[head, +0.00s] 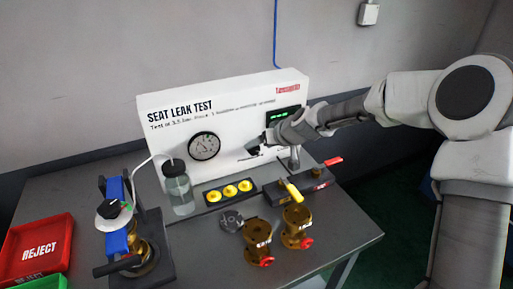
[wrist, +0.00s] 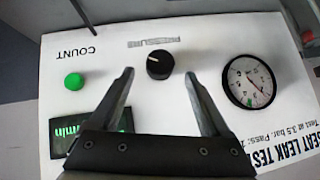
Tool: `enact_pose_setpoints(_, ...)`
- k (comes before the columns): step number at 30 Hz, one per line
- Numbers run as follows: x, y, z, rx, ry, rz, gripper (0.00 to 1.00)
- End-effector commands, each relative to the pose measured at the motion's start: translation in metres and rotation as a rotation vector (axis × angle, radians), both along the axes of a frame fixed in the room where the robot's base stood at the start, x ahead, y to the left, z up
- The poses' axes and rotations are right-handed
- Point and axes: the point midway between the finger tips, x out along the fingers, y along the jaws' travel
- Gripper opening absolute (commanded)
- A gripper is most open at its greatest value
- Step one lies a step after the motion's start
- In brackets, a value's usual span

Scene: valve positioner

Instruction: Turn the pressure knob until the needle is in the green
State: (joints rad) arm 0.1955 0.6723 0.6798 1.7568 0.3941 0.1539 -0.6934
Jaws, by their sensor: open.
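The black pressure knob (wrist: 160,65) shows in the wrist view below a "PRESSURE" label, with a white mark on its face. My gripper (wrist: 158,75) is open; its two fingers stand apart, with the knob showing between and just beyond their tips, not gripped. The round gauge (wrist: 249,82) is right of the knob in the wrist view and on the panel in the head view (head: 204,146). Its needle and green zone are too small to read surely.
A green button (wrist: 74,81) and green display (wrist: 70,135) are on the panel. A red reject bin (head: 38,250) is at left.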

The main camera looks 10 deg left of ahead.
Motion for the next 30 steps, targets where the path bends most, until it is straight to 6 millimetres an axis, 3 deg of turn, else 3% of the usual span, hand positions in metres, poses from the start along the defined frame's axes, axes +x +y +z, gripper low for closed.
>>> enact_pose_setpoints(6,0.013,0.016,-0.020,0.000,0.001,0.002,0.81)
enact_pose_setpoints(18,0.016,0.020,-0.025,0.000,-0.001,0.001,0.81)
enact_pose_setpoints(30,0.016,0.020,-0.024,0.000,0.000,0.000,0.11)
